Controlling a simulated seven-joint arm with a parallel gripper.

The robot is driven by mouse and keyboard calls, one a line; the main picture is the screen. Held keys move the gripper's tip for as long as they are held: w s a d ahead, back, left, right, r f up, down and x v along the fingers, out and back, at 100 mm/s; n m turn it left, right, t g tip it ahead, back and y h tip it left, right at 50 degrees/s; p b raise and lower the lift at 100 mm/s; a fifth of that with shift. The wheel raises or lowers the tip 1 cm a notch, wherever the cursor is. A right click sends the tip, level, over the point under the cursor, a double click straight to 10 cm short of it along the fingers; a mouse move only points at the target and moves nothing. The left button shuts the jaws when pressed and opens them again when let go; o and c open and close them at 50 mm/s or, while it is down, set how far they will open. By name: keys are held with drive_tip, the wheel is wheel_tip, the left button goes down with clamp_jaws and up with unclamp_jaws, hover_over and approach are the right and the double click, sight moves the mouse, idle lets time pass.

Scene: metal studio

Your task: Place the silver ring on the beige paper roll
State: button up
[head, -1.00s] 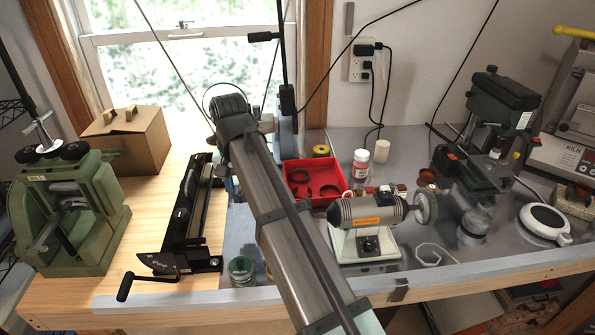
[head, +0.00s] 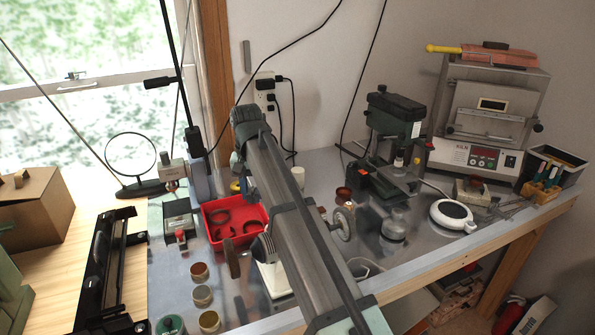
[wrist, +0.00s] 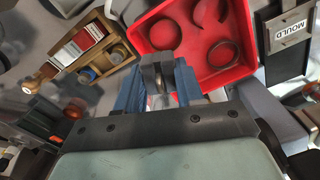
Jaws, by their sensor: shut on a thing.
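My gripper (wrist: 158,90) shows in the wrist view, its blue fingers shut on a small grey metallic piece (wrist: 157,68). This piece looks like the silver ring seen nearly edge-on; its full outline is hidden between the fingers. A pale upright cylinder (head: 298,177), which looks like the beige paper roll, stands at the back of the metal bench, just right of my arm. I cannot make out the roll in the wrist view.
A red tray (head: 209,208) with dark rings lies left of my arm; it also shows in the wrist view (wrist: 232,78). A green drill press (head: 393,150), a kiln (head: 490,115) and a white round device (head: 452,215) stand to the right. My arm partly covers the polishing motor (head: 344,222).

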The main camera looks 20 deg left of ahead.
drive_tip(key=w+d+r+m, duration=0.1)
drive_tip(key=w+d+r, duration=0.15)
drive_tip(key=w, duration=0.65)
drive_tip(key=w+d+r+m, duration=0.1)
drive_tip(key=w+d, duration=0.2)
drive_tip(key=w, duration=0.5)
wheel_tip(320, 180, up, 2)
drive_tip(key=n, duration=0.3)
hover_over(298, 170)
drive_tip(key=shift+w+a+f+n, duration=0.1)
drive_tip(key=shift+f+n, duration=0.65)
drive_tip(key=shift+f, duration=1.65)
drive_tip(key=shift+f+n, duration=0.75)
drive_tip(key=shift+f, duration=1.6)
drive_tip(key=shift+f, duration=0.1)
drive_tip(key=o, duration=1)
